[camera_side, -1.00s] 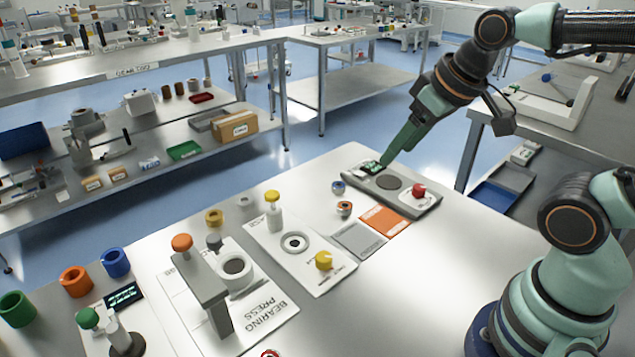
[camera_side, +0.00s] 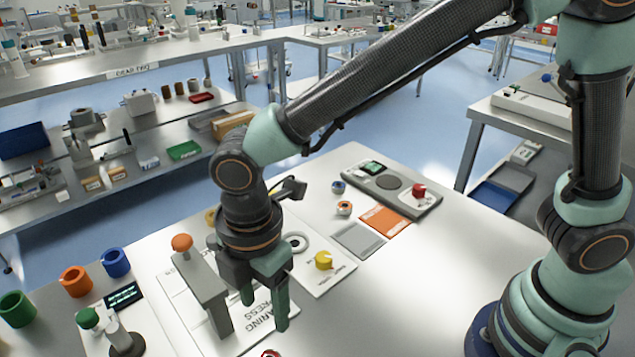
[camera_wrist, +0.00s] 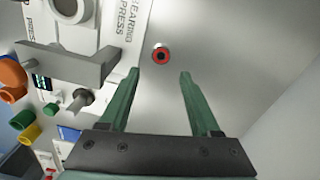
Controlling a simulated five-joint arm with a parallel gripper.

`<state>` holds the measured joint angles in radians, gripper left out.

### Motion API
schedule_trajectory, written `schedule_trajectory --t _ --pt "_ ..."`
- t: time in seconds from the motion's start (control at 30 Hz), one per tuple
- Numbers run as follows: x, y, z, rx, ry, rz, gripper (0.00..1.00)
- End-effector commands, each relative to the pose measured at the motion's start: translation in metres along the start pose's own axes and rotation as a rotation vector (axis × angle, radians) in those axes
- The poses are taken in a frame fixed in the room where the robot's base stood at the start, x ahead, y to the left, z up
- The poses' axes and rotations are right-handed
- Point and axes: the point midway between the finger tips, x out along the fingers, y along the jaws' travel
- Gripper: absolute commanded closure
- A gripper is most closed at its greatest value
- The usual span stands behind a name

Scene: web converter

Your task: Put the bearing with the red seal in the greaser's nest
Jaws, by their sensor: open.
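The bearing with the red seal (camera_wrist: 161,54) lies on the bare bench just beyond my fingertips in the wrist view. In the side view only the top of this bearing (camera_side: 270,353) shows at the bottom edge. My gripper (camera_side: 265,309) is open and empty above the bench beside the bearing press; its two green fingers also show in the wrist view (camera_wrist: 159,73), spread apart. A white plate with a yellow knob (camera_side: 323,260) looks like the greaser. Its dark-centred round nest (camera_side: 298,242) shows partly behind my gripper, and my arm hides the plate's far part.
The bearing press (camera_side: 205,290), with an orange knob, stands close to the left of my gripper. Two other small bearings (camera_side: 344,208) (camera_side: 338,187) lie near grey and orange pads (camera_side: 385,220). Coloured cups (camera_side: 76,281) stand at left. Bench right of the plate is clear.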

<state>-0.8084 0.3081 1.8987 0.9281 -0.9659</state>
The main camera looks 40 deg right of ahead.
Motion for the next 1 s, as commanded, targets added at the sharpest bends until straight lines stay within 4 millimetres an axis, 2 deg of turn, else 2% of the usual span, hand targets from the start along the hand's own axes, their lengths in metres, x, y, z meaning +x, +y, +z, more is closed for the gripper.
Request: schedule_trajectory --t 0.17,0.4,0.67,1.0 --pt "0.019 -0.003 -0.005 -0.031 -0.007 -0.010 0.36" --pt "0.059 -0.003 -0.004 -0.026 -0.006 -0.009 0.36" --pt "0.077 -0.003 -0.004 -0.025 -0.005 -0.007 0.36" --pt "0.120 -0.004 -0.007 -0.024 -0.006 -0.008 0.36"
